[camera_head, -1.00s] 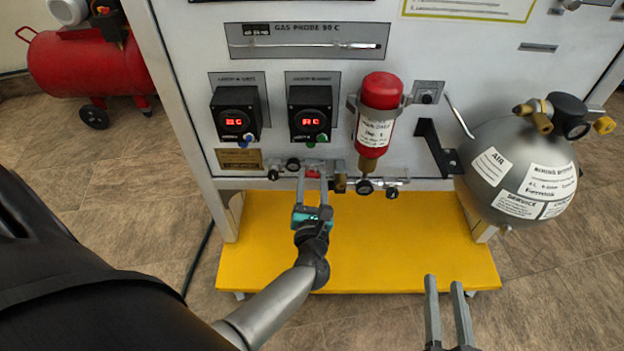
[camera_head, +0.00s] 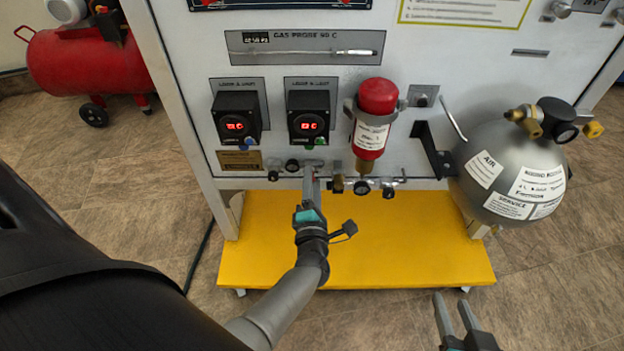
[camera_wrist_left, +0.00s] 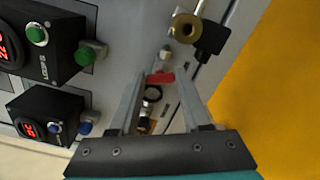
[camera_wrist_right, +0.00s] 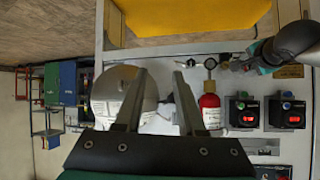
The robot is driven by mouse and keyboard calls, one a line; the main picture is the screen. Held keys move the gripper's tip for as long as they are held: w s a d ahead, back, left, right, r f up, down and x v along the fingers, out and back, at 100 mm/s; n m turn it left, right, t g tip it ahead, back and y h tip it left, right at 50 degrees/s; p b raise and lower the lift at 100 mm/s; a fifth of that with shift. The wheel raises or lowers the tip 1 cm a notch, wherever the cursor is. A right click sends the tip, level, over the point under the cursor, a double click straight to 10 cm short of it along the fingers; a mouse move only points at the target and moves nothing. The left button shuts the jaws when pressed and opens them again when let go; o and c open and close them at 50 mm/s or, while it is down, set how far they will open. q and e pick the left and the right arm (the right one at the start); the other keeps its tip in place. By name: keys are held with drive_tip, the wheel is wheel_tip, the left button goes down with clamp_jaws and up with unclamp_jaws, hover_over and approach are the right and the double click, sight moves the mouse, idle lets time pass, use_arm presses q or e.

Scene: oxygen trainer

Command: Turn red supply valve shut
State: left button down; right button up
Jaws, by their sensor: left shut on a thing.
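The red supply valve's handle (camera_wrist_left: 160,77) shows in the left wrist view as a small red bar between my left fingertips. In the head view it is hidden by the fingers. My left gripper (camera_head: 311,174) is shut on this handle, at the pipework low on the white panel; it also shows in the left wrist view (camera_wrist_left: 159,82). In the head view its fingers appear nearly edge-on. My right gripper (camera_head: 452,300) is open and empty, low at the right, away from the panel; its fingers stand apart in the right wrist view (camera_wrist_right: 159,74).
A red cylinder (camera_head: 373,125) hangs right of the valve, with gauges and brass fittings (camera_head: 362,187) below it. A grey air tank (camera_head: 515,170) stands farther right. Two black display boxes (camera_head: 237,118) (camera_head: 309,115) sit above. The yellow platform (camera_head: 400,240) below is clear.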

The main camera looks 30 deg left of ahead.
use_arm(q)
drive_tip(key=shift+f+m+p, duration=0.1)
drive_tip(key=shift+m+p, duration=0.4)
drive_tip(key=shift+m, duration=1.8)
use_arm(e)
drive_tip(key=shift+s+d+f+g+h, duration=0.1)
drive_tip(key=shift+s+d+g+h, duration=0.2)
drive_tip(key=shift+d+g, duration=0.25)
drive_tip(key=shift+s+d+f+g+h, duration=0.1)
drive_tip(key=shift+s+d+g+h, duration=0.2)
drive_tip(key=shift+d+g, duration=0.2)
drive_tip(key=shift+d, duration=0.15)
use_arm(q)
drive_tip(key=shift+c, duration=1.8)
unclamp_jaws()
